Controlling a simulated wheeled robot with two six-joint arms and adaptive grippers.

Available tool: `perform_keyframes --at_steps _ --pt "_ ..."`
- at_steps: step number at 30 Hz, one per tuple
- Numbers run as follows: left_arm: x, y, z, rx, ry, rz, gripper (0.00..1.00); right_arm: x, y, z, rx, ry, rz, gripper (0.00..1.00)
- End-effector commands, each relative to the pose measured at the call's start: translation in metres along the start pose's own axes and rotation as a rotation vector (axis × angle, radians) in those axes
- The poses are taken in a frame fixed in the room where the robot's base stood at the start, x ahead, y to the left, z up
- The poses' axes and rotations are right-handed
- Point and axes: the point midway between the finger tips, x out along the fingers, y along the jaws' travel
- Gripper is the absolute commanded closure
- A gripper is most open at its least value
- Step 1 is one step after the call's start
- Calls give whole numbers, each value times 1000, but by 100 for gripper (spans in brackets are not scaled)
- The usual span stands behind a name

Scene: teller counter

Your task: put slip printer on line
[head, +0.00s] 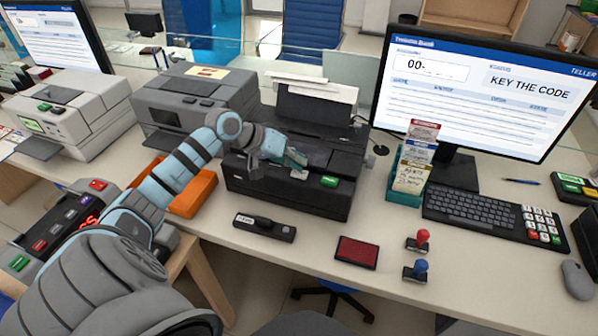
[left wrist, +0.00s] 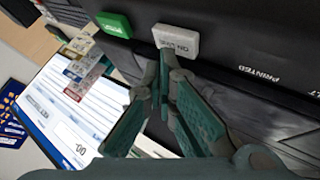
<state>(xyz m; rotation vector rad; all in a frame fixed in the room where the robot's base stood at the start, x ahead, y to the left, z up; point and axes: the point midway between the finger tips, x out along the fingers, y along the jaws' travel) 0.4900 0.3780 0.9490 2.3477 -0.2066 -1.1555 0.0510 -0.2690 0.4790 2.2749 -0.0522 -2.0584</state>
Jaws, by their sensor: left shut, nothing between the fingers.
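The slip printer (head: 285,192) is the black machine in the middle of the counter, with paper standing at its back. A white key (head: 299,174) and a green key (head: 329,182) sit on its front top. In the left wrist view the white key (left wrist: 177,40) carries upside-down lettering that seems to read "ON LINE", and the green key (left wrist: 113,24) is beside it. My left gripper (head: 294,159) is shut and empty over the printer. Its fingertips (left wrist: 164,58) appear very close to the white key's edge; I cannot tell whether they touch. My right gripper is not in view.
A monitor (head: 480,85) reading "KEY THE CODE" stands right of the printer, behind a keyboard (head: 480,212). A card holder (head: 405,195), a stapler-like black item (head: 264,227), a red ink pad (head: 357,252) and two stamps (head: 419,240) are nearby. A grey machine (head: 190,100) stands left.

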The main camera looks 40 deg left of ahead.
Motion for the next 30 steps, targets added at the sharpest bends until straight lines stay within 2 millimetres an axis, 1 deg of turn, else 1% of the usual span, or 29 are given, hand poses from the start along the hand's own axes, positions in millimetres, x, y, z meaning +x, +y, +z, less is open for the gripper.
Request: perform_keyframes --at_steps 30 --pt "6 -4 5 -1 0 1 100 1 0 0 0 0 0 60"
